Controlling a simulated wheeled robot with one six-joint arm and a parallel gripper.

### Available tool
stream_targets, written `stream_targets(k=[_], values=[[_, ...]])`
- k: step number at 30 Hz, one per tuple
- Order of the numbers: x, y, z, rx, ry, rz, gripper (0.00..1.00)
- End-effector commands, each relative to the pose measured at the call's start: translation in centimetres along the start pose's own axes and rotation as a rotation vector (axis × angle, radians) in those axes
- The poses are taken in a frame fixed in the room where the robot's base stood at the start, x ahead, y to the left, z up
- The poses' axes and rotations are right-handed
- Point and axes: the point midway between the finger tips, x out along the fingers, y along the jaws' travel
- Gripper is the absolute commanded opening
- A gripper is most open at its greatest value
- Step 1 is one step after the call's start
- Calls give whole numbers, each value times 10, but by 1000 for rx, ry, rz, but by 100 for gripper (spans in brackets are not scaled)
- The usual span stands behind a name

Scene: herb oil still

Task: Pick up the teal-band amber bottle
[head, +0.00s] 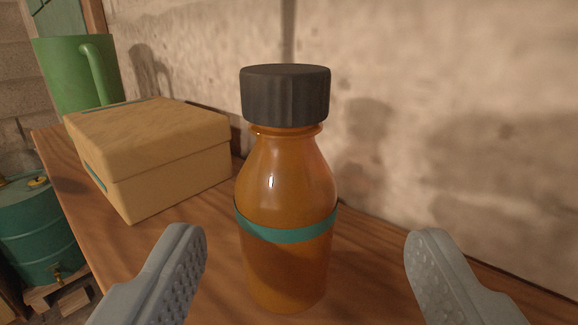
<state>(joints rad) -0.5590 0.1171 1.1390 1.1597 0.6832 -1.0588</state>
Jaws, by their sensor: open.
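The amber bottle (287,185) stands upright on the wooden surface in the middle of the head view. It has a black ribbed cap (285,95) and a teal band (286,232) around its body. My gripper (308,262) is open. One grey finger is left of the bottle and the other is right of it, with a visible gap on each side. Neither finger appears to touch it. How far the fingertips are from the bottle in depth is hard to tell.
A tan lidded box (150,150) sits on the wooden surface (75,205) left of the bottle. A green jug (75,75) stands behind the box. A rough wall (440,110) runs close behind the bottle.

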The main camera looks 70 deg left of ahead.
Motion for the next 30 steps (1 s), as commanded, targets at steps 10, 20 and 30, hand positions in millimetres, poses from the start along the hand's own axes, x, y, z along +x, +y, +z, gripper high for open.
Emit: stream_targets(k=[10,20,30], values=[[23,-6,0,0,0,-3,65],[55,-8,0,0,0,-1,65],[55,-8,0,0,0,0,35]])
